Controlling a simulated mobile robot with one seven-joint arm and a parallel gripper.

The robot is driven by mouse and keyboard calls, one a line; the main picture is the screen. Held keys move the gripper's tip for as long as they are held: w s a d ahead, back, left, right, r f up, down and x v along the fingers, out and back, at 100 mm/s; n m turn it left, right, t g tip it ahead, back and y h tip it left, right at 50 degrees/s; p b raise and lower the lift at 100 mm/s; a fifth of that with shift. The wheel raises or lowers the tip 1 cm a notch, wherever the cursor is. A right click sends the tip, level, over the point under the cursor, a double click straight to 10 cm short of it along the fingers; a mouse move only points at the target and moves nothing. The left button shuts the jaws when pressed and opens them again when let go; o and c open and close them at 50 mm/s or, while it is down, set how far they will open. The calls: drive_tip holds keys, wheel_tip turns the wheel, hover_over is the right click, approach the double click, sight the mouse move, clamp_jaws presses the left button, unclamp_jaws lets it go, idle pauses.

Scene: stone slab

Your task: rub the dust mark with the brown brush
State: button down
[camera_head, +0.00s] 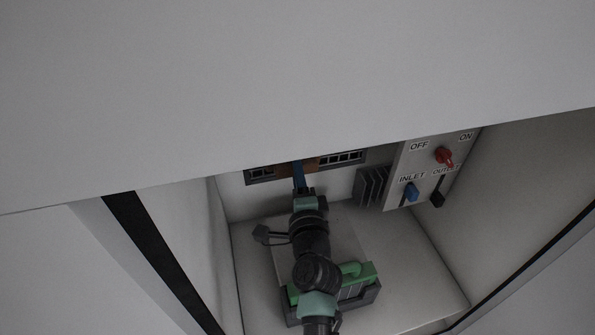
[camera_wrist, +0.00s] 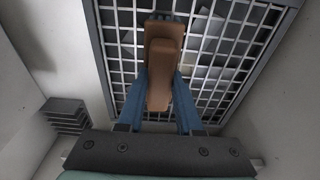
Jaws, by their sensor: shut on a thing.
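My gripper (camera_head: 299,178) reaches to the back wall of a pale recess in the head view; its blue fingers also show in the wrist view (camera_wrist: 162,82). It is shut on the brown brush (camera_wrist: 164,50), a block with rounded edges, whose brown also shows at the fingertips in the head view (camera_head: 311,164). The brush is in front of a barred metal grille (camera_wrist: 236,46). Whether it touches the bars cannot be told. I cannot make out a dust mark in either view; the brush and fingers cover part of the grille.
A green-handled thing (camera_head: 360,272) sits in a grey tray (camera_head: 366,297) below my arm. Side walls close in the recess.

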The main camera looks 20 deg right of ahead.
drive_tip(key=shift+w+r, duration=0.1)
drive_tip(key=shift+w, duration=0.75)
